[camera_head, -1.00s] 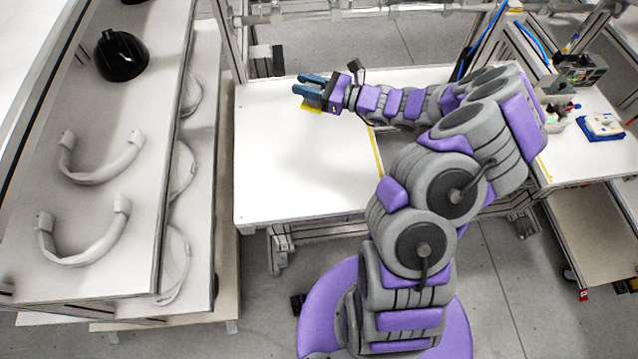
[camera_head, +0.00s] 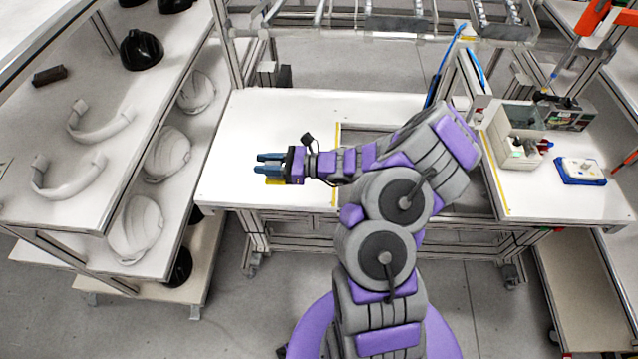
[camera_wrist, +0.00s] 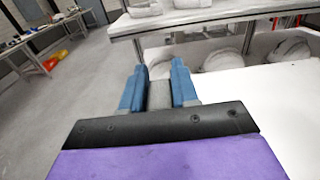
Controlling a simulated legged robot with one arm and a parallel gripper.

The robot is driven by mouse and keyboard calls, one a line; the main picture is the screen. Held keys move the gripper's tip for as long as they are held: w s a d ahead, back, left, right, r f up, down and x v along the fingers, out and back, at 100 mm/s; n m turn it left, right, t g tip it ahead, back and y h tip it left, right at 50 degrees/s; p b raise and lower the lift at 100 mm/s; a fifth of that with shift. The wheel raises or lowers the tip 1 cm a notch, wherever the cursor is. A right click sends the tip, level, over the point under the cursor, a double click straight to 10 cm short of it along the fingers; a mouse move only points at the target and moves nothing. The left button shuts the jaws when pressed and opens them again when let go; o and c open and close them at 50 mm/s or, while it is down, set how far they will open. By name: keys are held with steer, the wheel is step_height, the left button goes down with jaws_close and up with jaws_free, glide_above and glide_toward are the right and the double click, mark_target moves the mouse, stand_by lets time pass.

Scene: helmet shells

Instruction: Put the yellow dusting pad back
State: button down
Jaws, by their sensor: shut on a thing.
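The yellow dusting pad (camera_head: 275,182) shows as a small yellow patch just under my gripper (camera_head: 262,163) in the head view. Most of the pad is hidden by the blue fingers. In the wrist view my gripper (camera_wrist: 158,92) has a grey block (camera_wrist: 159,95) between its blue fingers, and no yellow shows there. My gripper is shut on the pad, over the left part of the white table (camera_head: 240,130). I cannot tell whether the pad touches the table.
A shelf rack on the left holds white curved bands (camera_head: 97,128), a black helmet shell (camera_head: 141,50) and white shells (camera_head: 168,153) lower down. On the right stand a grey bin (camera_head: 517,140) and a blue-edged tray (camera_head: 580,170). The white table around my gripper is clear.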

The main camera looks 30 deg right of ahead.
steer(key=s+f, duration=0.7)
steer(key=s, duration=0.2)
steer(key=shift+y, duration=0.3)
steer(key=w+d+f+b, duration=0.1)
steer(key=w+d, duration=0.2)
steer(key=w, duration=0.1)
steer(key=w+d+f+b, duration=0.2)
steer(key=w+d, duration=0.2)
steer(key=w+d+f+b, duration=0.1)
steer(key=w+d+f, duration=0.1)
steer(key=w+d, duration=0.2)
steer(key=shift+w+d+f+b, duration=0.15)
steer(key=shift+w+f+b, duration=0.1)
steer(key=shift+b, duration=0.15)
steer(key=shift+a, duration=0.3)
steer(key=c, duration=1.2)
jaws_free()
steer(key=o, duration=0.4)
steer(key=shift+d, duration=0.2)
steer(key=shift+c, duration=0.2)
